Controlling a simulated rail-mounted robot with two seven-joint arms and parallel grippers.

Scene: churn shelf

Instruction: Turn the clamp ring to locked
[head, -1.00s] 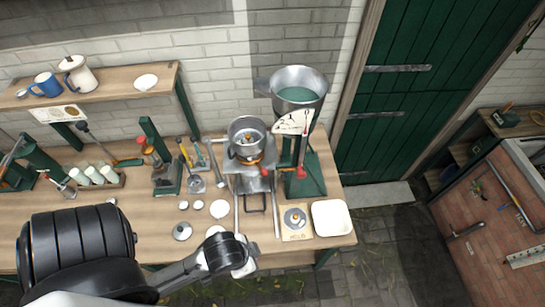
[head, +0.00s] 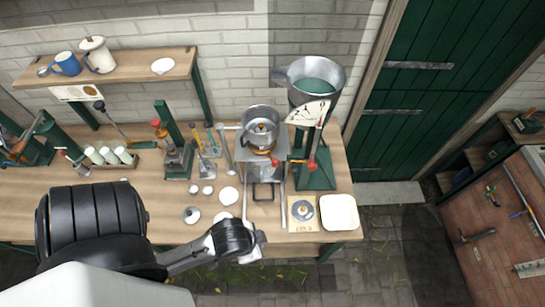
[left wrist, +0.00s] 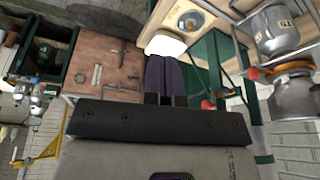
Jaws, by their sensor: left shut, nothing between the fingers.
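A metal churn vessel (head: 260,128) stands on a stand at the back of the bench, right of centre. An orange-brown ring (head: 262,151), which looks like the clamp ring, sits around its base. A red knob (head: 275,162) is beside it. In the left wrist view the vessel (left wrist: 297,99), the ring (left wrist: 290,68) and the red knob (left wrist: 254,73) are at the right. My left gripper (head: 257,246) is at the bench's front edge, apart from the ring. Its dark fingers (left wrist: 166,75) are together and empty. Whether the ring is locked cannot be told.
A large grey bowl (head: 313,78) and a pointer dial (head: 307,112) stand right of the vessel. A white tray (head: 339,212) and a board with a metal disc (head: 302,213) lie at the front right. Small white discs and a lid (head: 191,214) lie left of the stand.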

